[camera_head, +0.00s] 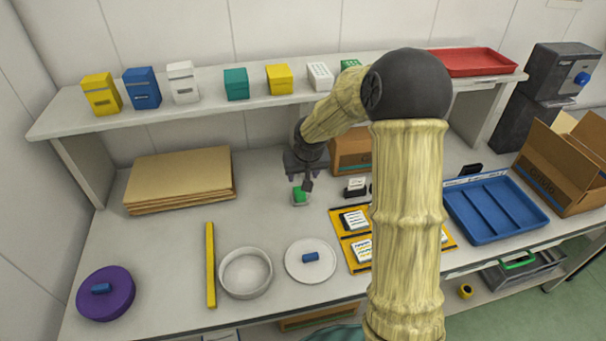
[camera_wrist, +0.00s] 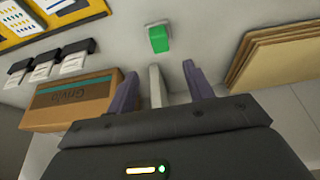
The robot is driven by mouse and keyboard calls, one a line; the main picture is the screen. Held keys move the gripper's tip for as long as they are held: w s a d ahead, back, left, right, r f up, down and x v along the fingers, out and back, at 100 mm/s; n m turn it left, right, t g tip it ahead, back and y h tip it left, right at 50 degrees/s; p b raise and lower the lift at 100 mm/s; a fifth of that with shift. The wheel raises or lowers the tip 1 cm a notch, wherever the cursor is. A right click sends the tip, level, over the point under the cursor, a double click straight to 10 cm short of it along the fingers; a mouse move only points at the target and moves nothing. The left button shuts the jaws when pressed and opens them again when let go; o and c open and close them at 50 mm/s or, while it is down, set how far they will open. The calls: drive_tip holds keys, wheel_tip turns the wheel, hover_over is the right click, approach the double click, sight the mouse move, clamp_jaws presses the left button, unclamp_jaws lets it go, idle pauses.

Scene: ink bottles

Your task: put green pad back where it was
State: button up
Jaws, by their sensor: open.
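The green pad (camera_head: 299,194) is a small green block with a pale edge. It lies on the white table near the middle, right of the cardboard stack. In the wrist view the green pad (camera_wrist: 158,39) shows ahead of the fingertips with clear space between. My gripper (camera_head: 304,180) is above the pad, pointing down, with its fingers apart. In the wrist view my gripper (camera_wrist: 160,72) is open and holds nothing. A pale bar (camera_wrist: 155,88) shows between the two purple fingers; I cannot tell what it is.
Flat cardboard (camera_head: 180,178) lies to the left and a cardboard box (camera_head: 351,152) stands behind right. Stamps (camera_head: 355,187) and a yellow board (camera_head: 345,215) are to the right. The shelf (camera_head: 210,108) above carries coloured boxes. A blue tray (camera_head: 493,207) is farther right.

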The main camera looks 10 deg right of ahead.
drive_tip(key=s+r+g, duration=0.1)
drive_tip(key=s+r, duration=0.2)
drive_tip(key=s, duration=2.1)
drive_tip(key=shift+s+r+g, duration=0.2)
drive_tip(key=shift+s+g, duration=0.15)
drive_tip(key=shift+g, duration=0.05)
